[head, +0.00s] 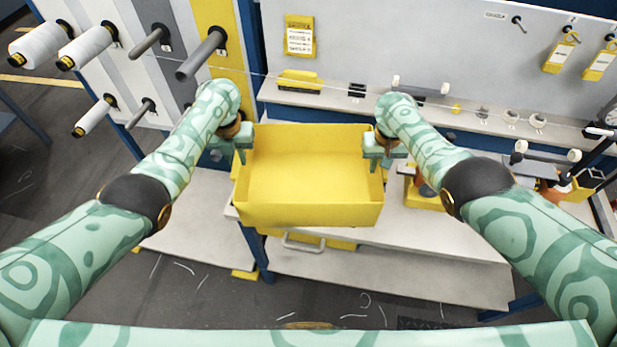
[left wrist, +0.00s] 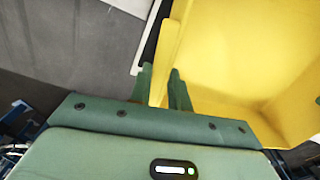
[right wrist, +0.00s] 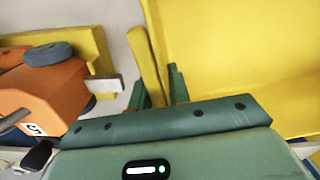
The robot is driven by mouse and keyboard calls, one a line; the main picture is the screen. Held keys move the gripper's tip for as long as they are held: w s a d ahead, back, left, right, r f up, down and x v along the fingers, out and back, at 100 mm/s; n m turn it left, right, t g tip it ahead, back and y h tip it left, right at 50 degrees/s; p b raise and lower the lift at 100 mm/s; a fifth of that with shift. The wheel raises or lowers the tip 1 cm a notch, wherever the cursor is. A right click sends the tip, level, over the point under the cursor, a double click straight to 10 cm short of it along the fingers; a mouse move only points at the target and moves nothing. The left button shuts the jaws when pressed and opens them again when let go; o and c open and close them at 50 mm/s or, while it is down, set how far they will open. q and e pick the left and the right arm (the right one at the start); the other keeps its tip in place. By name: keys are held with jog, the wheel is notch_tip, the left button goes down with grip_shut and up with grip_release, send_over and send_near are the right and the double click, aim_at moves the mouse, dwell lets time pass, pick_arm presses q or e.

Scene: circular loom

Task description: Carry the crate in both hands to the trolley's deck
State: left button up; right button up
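The yellow crate (head: 308,215) is open-topped and looks empty and roughly level in front of me. My left gripper (head: 238,148) is at its left wall and my right gripper (head: 382,152) is at its right wall. In the left wrist view the fingers (left wrist: 162,88) straddle the crate's wall (left wrist: 166,58), which fills the gap. In the right wrist view the fingers (right wrist: 157,88) likewise close on the opposite wall (right wrist: 148,58). The crate's underside is hidden, so I cannot tell whether it touches the bench. I cannot make out the trolley's deck.
An orange device (right wrist: 45,95) stands right of the crate. Spools (head: 88,47) on pegs jut from the panel at left. Dark floor (head: 190,290) is open at lower left.

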pick_arm(q)
grip_shut()
pick_arm(e)
grip_shut()
pick_arm(q)
jog(key=shift+r, duration=0.15)
pick_arm(e)
jog(key=shift+r, duration=0.1)
